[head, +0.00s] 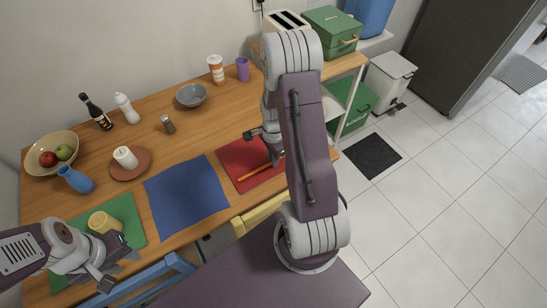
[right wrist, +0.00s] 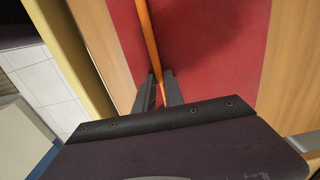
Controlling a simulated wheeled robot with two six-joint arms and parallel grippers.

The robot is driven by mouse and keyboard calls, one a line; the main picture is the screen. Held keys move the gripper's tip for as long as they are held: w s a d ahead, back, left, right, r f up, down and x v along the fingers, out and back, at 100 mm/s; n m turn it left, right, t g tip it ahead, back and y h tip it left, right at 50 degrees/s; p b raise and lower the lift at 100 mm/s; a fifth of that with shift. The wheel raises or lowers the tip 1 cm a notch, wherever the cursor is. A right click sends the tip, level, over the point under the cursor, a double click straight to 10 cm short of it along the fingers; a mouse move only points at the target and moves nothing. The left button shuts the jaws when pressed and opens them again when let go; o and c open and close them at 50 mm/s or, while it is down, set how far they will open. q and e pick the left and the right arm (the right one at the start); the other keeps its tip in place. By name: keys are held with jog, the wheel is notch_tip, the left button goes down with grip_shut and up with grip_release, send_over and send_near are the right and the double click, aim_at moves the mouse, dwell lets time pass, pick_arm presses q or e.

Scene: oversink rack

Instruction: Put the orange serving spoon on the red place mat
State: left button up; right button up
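The orange serving spoon (head: 261,171) is over the red place mat (head: 232,154); I cannot tell whether it touches the cloth. My right gripper (head: 276,158) is low over the mat. In the right wrist view its fingers (right wrist: 160,80) are close together on either side of the spoon's handle (right wrist: 149,35), with the red mat (right wrist: 215,45) below. The spoon's far end is hidden by my right arm in the head view. My left gripper (head: 120,272) is open and empty near the green mat's front edge.
A blue mat (head: 187,199) and a green mat (head: 132,212) with a yellow mug (head: 103,222) lie to the left. Chairs (head: 150,273) line the front edge.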

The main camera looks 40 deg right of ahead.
jog(key=o, duration=0.4)
jog(key=shift+r, duration=0.2)
notch_tip(320, 180, up, 12)
jog(key=p, duration=0.2)
jog(key=s+a+n, duration=0.3)
jog(key=a+n, duration=0.4)
jog(key=n, duration=0.2)
jog(key=s+a+n+t, duration=0.1)
jog(key=s+a+n, duration=0.2)
jog(key=a+n, duration=0.4)
jog(key=r+n, duration=0.1)
jog(key=n, duration=0.2)
jog(key=shift+s+a, duration=0.35)
jog(key=shift+s, duration=0.05)
jog(key=shift+a+r, duration=0.1)
jog(key=shift+r, duration=0.2)
